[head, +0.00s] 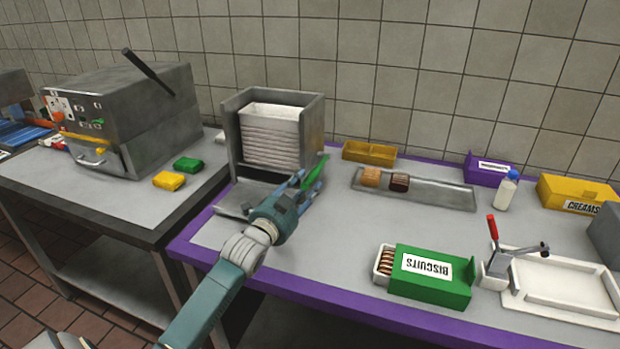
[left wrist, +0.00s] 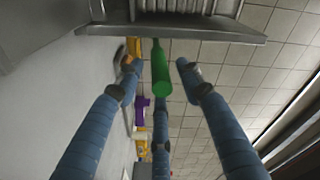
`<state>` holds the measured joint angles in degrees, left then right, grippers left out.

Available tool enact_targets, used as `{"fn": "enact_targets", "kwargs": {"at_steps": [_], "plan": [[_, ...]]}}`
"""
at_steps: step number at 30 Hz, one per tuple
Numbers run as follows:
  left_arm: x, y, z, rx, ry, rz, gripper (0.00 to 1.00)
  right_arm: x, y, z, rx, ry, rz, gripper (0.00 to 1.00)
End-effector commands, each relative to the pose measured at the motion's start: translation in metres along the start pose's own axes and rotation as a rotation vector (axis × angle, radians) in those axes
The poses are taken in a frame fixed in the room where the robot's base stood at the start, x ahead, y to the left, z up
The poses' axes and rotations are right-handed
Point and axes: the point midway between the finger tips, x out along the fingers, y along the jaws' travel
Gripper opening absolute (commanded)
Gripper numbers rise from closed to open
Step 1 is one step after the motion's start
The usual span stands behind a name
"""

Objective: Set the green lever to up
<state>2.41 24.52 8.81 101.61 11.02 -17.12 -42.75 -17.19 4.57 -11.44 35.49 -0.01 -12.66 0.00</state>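The green lever (head: 318,178) is at the right side of the grey dispenser (head: 314,120), which holds a white stack. In the head view it slants up and to the right. My left gripper (head: 306,183) is at the lever, partly hiding it. In the left wrist view the green lever (left wrist: 160,72) sticks out from the dispenser's edge. There the fingers of my left gripper (left wrist: 158,67) are spread, with the lever between them and gaps on both sides. I see no clear contact. My right gripper is not in view.
A metal tray (head: 440,194) with two small blocks lies right of the dispenser. A green biscuit box (head: 430,290) and a red-handled device (head: 493,240) stand farther right. A grey machine (head: 120,110) is on the left table. The counter front between dispenser and biscuit box is clear.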

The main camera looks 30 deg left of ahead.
Motion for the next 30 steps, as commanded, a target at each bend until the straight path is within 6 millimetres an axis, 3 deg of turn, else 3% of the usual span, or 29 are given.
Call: {"fn": "enact_targets", "kwargs": {"at_steps": [7,17,23,30], "plan": [[0.029,-0.001,-0.001,-0.001,0.001,0.000,0.37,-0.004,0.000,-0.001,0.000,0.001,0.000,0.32],[0.032,0.000,-0.001,0.000,0.001,0.000,0.37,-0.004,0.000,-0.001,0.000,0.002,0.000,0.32],[0.032,0.000,-0.001,0.000,0.002,0.000,0.01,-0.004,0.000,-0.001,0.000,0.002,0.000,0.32],[0.032,-0.001,-0.002,-0.001,0.002,-0.001,0.00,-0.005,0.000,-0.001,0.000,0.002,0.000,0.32]]}}
